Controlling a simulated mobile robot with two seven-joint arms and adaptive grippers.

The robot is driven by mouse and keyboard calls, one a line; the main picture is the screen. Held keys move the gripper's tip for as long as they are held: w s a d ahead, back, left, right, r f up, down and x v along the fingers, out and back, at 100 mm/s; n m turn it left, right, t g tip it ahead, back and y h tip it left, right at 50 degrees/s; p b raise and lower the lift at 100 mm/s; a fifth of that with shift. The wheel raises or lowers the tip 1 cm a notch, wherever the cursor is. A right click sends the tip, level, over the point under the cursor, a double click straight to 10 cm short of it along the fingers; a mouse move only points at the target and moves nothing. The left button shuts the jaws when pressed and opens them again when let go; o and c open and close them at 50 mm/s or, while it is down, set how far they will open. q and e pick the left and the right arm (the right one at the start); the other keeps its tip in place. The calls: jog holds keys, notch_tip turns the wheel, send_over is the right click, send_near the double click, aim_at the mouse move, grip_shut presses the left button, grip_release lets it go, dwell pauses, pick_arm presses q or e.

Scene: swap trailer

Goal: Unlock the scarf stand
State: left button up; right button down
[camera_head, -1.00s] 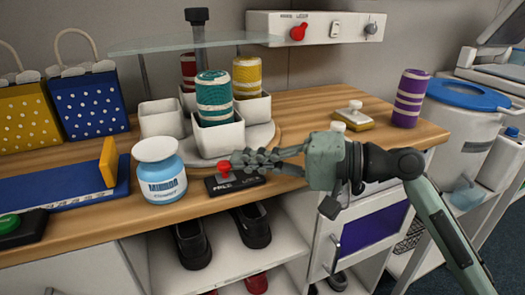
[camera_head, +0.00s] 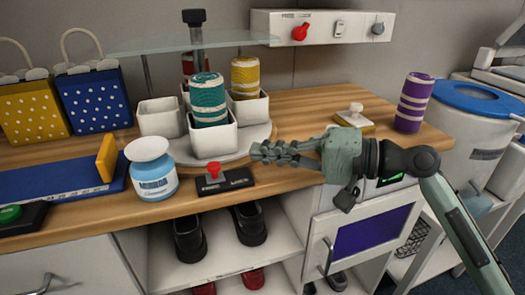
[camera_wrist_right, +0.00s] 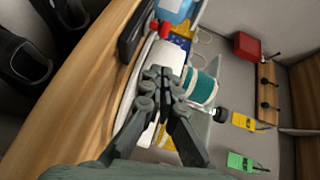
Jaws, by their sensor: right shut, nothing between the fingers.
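The scarf stand is a round turntable (camera_head: 262,137) with white square cups (camera_head: 213,139) around a dark post, under a glass shelf. Teal (camera_head: 208,101), yellow (camera_head: 245,75) and red (camera_head: 190,66) rolled scarves stand in cups; one left cup looks empty. A black lock plate (camera_head: 237,181) with a red knob (camera_head: 213,170) sits on the counter in front. My right gripper (camera_head: 256,151) is shut and empty, right of and above the knob, apart from it. In the wrist view its fingertips (camera_wrist_right: 158,76) are in front of the stand, near the teal scarf (camera_wrist_right: 203,88). My left gripper is out of view.
A white-and-blue jar (camera_head: 151,170) stands just left of the lock plate. A purple scarf (camera_head: 412,102) and a white-knobbed yellow block (camera_head: 354,119) are at the right. A wall panel (camera_head: 322,27) with a red knob hangs behind. Shoes fill the shelf below.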

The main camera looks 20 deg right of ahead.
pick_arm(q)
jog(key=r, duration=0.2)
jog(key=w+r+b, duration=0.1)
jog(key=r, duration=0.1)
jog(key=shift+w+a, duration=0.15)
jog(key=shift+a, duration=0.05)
pick_arm(e)
jog(key=v, duration=0.8)
jog(key=shift+s, duration=0.2)
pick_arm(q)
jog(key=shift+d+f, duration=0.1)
pick_arm(e)
jog(key=shift+d, duration=0.15)
